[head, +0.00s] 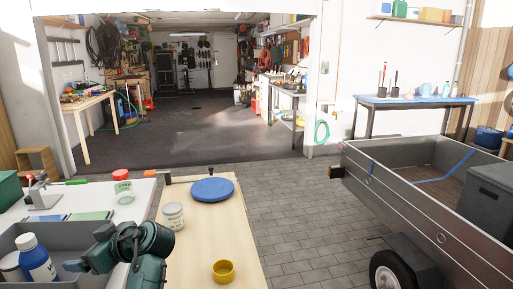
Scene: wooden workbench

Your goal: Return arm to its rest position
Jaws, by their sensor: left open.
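My left arm rises from the bottom edge of the head view, dark green with a thick round joint. My right gripper is not in view.
A wooden bench top (205,245) holds a blue disc (213,189), a white labelled jar (174,216) and a yellow cup (223,271). A red-lidded jar (123,187) stands on the white table to the left. A grey trailer (425,205) is at right; paving between is clear.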

